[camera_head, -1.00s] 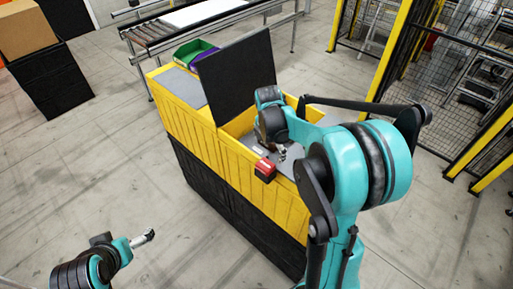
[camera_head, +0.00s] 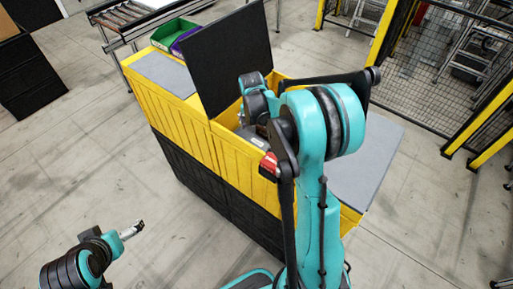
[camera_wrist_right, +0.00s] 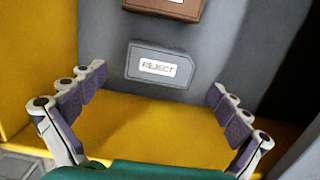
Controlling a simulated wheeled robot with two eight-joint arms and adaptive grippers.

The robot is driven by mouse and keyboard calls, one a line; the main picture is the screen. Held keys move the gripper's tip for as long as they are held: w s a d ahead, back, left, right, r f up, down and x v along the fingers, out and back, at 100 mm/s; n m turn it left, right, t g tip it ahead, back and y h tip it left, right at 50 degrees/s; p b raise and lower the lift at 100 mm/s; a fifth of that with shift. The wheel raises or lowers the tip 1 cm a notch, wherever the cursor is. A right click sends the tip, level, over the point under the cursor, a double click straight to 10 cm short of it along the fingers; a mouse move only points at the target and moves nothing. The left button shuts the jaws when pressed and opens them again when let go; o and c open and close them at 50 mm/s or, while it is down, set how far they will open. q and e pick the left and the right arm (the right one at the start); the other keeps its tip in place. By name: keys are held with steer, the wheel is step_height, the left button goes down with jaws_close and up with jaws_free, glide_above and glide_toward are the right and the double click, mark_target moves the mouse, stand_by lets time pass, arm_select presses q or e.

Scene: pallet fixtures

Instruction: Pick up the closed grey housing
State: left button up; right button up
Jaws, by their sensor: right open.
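A grey, closed box-like piece with a white REJECT label (camera_wrist_right: 157,66) lies on a grey surface in the right wrist view. It looks like the housing, but I cannot be sure. My right gripper (camera_wrist_right: 157,87) is open and empty, its fingers spread to either side just short of the piece. In the head view my right arm reaches into the yellow-walled bay (camera_head: 226,126), and its own links hide most of the gripper and the piece. My left gripper (camera_head: 132,230) is over bare floor at the lower left, too small to read.
A red-brown labelled block (camera_wrist_right: 168,8) lies beyond the piece. A black upright panel (camera_head: 235,60) stands behind the bay. Green (camera_head: 172,33) and purple bins sit at its far end, near a roller conveyor (camera_head: 122,14). A mesh fence (camera_head: 440,75) stands at right.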

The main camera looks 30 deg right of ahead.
mark_target(258, 143)
steer(key=shift+s+f, duration=0.1)
steer(key=shift+f, duration=0.45)
step_height(258, 143, down, 5)
steer(key=shift+d+f+b, duration=0.1)
steer(key=shift+d+b, duration=0.05)
steer(key=shift+b, duration=0.5)
steer(key=c, duration=1.1)
